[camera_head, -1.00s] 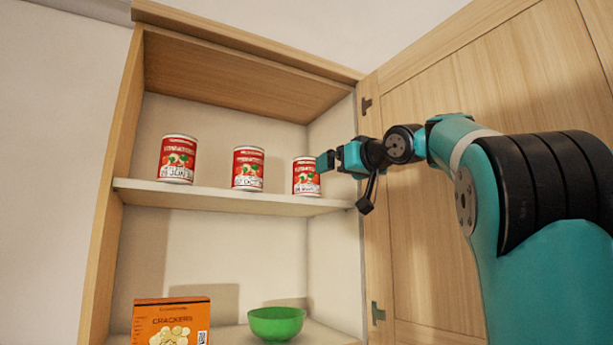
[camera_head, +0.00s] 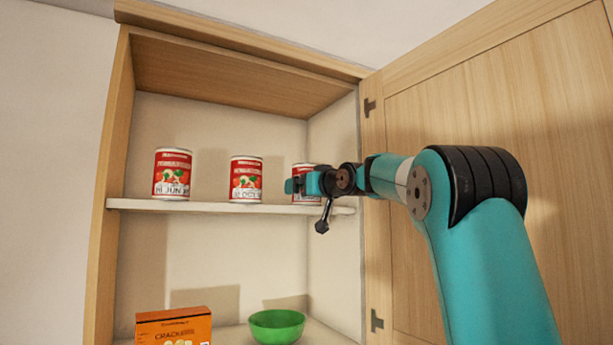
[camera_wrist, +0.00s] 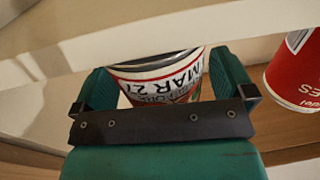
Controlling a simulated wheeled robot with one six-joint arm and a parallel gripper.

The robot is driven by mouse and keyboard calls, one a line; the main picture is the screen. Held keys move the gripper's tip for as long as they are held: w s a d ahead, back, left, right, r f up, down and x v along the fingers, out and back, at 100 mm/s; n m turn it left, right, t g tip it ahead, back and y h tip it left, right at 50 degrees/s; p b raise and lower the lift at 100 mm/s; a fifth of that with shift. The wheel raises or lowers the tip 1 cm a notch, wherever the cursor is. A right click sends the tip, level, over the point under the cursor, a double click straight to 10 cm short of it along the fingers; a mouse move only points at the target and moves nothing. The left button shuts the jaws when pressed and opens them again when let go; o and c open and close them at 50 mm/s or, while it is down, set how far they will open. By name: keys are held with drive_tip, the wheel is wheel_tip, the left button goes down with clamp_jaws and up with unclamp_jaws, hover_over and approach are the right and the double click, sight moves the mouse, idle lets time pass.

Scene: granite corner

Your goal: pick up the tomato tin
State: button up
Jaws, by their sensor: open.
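Three red-and-white tomato tins stand upright on the upper shelf: a left tin (camera_head: 172,174), a middle tin (camera_head: 246,180) and a right tin (camera_head: 304,169). My gripper (camera_head: 299,185) is in front of the right tin in the head view and hides much of it. In the wrist view my gripper (camera_wrist: 162,80) is open, with a tin (camera_wrist: 165,82) marked "MAR 27" showing between its two teal fingers. I cannot tell whether either finger touches it. Another red tin (camera_wrist: 296,75) shows at the right edge of the wrist view.
The shelf board (camera_head: 225,207) runs under the tins, inside a wooden cabinet. Its open door (camera_head: 440,110) stands at the right, close to my arm. Below are an orange crackers box (camera_head: 172,325) and a green bowl (camera_head: 277,327). Bare shelf lies between the tins.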

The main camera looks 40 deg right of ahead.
drive_tip(key=shift+w, duration=0.3)
drive_tip(key=c, duration=1.3)
drive_tip(key=shift+r+b, duration=0.15)
drive_tip(key=shift+b, duration=0.3)
drive_tip(key=shift+a+r+b, duration=0.15)
drive_tip(key=shift+a+b, duration=0.05)
drive_tip(key=shift+b, duration=0.2)
wheel_tip(320, 180, up, 11)
drive_tip(key=shift+d+f+p, duration=0.1)
drive_tip(key=shift+p, duration=0.95)
drive_tip(key=shift+s+a+b, duration=0.8)
drive_tip(key=shift+a+b, duration=0.65)
drive_tip(key=shift+a, duration=1.75)
drive_tip(key=shift+s+a+b, duration=0.8)
drive_tip(key=shift+a+b, duration=0.6)
drive_tip(key=shift+a, duration=1.8)
drive_tip(key=shift+s+a+b, duration=0.8)
drive_tip(key=shift+a+b, duration=0.65)
drive_tip(key=shift+a, duration=1.75)
